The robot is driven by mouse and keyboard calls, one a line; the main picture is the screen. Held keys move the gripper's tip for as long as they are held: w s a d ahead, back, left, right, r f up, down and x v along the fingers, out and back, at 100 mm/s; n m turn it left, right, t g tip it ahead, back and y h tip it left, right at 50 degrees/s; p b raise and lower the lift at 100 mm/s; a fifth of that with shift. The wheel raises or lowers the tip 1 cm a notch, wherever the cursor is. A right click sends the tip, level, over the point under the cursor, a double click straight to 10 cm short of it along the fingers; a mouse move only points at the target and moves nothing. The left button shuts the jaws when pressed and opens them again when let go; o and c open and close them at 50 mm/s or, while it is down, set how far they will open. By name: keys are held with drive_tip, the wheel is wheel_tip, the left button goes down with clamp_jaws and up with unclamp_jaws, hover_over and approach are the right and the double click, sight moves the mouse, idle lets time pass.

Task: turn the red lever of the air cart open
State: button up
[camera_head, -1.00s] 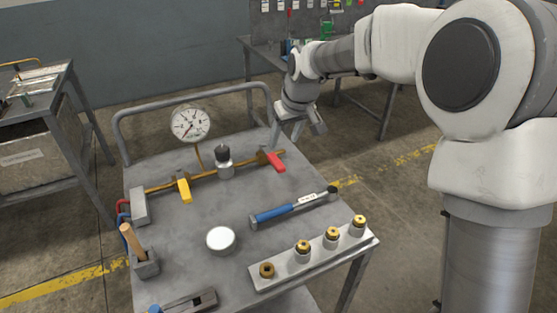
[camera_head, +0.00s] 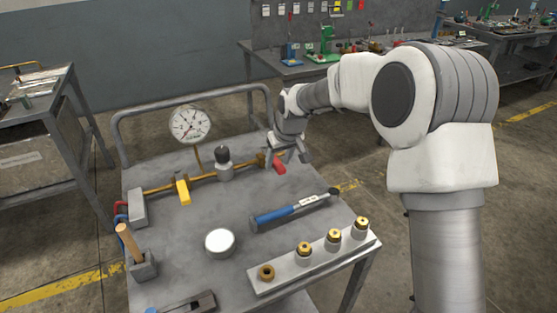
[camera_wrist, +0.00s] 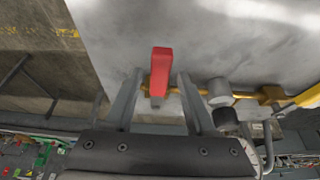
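The red lever (camera_head: 279,166) sits at the right end of the brass pipe on the grey air cart (camera_head: 190,222). It points out from the pipe, towards the cart's front. In the wrist view the red lever (camera_wrist: 161,70) lies ahead of and between the two fingers. My gripper (camera_head: 287,157) is over the pipe's right end, at the lever. In the wrist view my gripper (camera_wrist: 157,92) is open, with one finger on each side of the lever and visible gaps to it. A yellow lever (camera_head: 183,191) is further left on the same pipe.
A pressure gauge (camera_head: 190,125) and a dark-topped knob (camera_head: 223,160) stand along the pipe. The cart's rail (camera_head: 190,103) runs behind.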

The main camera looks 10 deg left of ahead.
clamp_jaws()
idle(1.2)
